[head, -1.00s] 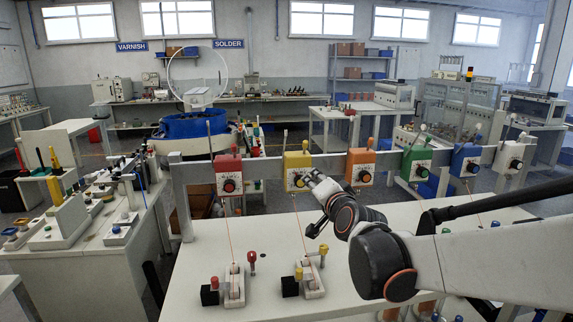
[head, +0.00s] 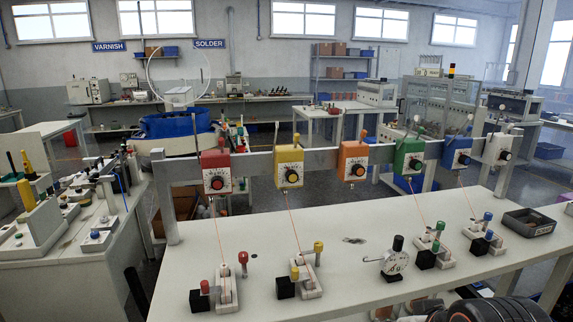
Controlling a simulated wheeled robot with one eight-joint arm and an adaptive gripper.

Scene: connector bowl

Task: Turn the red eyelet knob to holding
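The knob's pointer is too small to read. An orange thread runs down from the box to a small white fixture (head: 226,290) on the table. A red-topped post (head: 243,260) and a black block with a red knob (head: 204,287) stand by that fixture. Only dark rounded parts of my arm show at the bottom right edge. My gripper's fingers are out of the frame.
Yellow (head: 290,166), orange (head: 353,161), green (head: 409,157), blue (head: 457,153) and white boxes share the rail. A dark tray (head: 529,221) lies at right. Fixtures line the front; the middle is mostly clear.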

